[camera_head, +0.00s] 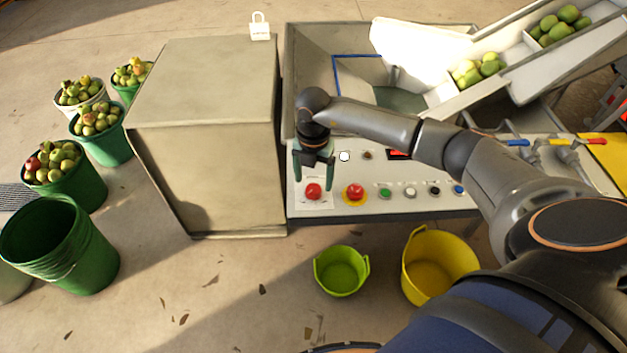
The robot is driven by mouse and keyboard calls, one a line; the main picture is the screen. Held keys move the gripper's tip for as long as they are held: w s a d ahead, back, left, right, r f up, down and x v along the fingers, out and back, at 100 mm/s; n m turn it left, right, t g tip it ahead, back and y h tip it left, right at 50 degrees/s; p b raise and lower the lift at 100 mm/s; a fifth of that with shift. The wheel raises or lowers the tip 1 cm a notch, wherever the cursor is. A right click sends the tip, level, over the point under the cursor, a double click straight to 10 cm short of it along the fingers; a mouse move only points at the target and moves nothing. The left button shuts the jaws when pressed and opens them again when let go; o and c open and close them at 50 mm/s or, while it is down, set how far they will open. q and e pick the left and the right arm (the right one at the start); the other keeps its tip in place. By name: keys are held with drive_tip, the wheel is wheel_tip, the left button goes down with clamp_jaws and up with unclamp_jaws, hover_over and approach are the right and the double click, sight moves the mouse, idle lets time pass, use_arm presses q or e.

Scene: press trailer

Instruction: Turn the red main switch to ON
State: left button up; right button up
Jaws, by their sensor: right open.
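The control panel (375,208) runs along the front of the machine. At its left end a red knob (313,191) sits on a white plate; it looks like the red main switch, but its setting is too small to read. A second red button (355,191) on a yellow disc is to its right. My left gripper is not in view.
A beige cabinet (205,165) stands close to the panel's left side. Green, white, black and blue buttons (410,192) continue right along the panel. A lime bucket (341,272) and a yellow bucket (436,268) stand on the floor in front. Fruit-filled buckets (68,185) are at left.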

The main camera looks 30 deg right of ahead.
sight(314, 188)
wheel_tip(314, 188, up, 10)
drive_tip(key=shift+f, duration=0.25)
idle(0.4)
